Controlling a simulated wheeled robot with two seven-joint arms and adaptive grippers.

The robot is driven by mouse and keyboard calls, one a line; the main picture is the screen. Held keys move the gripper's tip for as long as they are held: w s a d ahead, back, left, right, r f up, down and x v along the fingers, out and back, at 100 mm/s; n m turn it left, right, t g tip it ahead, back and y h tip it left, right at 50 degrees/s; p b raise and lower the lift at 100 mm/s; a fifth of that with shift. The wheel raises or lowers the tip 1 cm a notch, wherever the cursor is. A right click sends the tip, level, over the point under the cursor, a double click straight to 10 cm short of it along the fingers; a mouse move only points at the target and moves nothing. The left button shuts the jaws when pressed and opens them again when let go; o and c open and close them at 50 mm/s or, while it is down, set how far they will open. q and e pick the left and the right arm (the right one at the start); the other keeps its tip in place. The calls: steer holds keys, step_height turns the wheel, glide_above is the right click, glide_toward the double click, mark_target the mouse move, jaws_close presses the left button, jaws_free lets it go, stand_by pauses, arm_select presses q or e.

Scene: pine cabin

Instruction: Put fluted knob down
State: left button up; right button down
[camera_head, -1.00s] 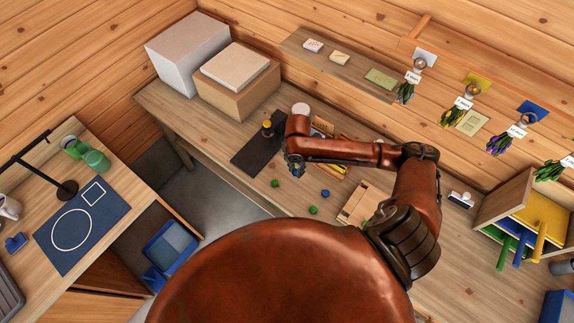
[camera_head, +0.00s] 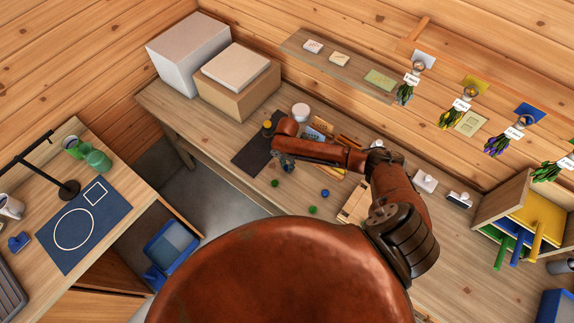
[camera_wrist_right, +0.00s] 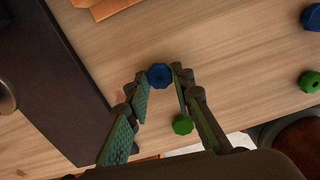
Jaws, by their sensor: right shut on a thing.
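My right gripper (camera_head: 287,163) is over the long bench, just right of the dark mat (camera_head: 246,157). In the right wrist view its fingers (camera_wrist_right: 160,80) are shut on a blue fluted knob (camera_wrist_right: 160,76) at their tips. I cannot tell whether this knob touches the bench. Another blue knob (camera_head: 325,193) and two green knobs, one left (camera_head: 275,183) and one right (camera_head: 312,209), lie loose on the bench. The dark mat also shows at the left of the right wrist view (camera_wrist_right: 55,75). My left gripper is not in view.
A yellow-topped item (camera_head: 267,125) stands at the mat's far end, with a white round container (camera_head: 300,111) behind. A wooden tray (camera_head: 357,203) lies to the right. Boxes (camera_head: 238,88) stand at the back left. The mat's near part is clear.

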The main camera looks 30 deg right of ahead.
steer(key=shift+f, duration=0.1)
steer(key=c, duration=1.7)
jaws_free()
step_height(320, 180, up, 12)
steer(key=shift+r+b, duration=0.15)
steer(key=shift+b, duration=0.3)
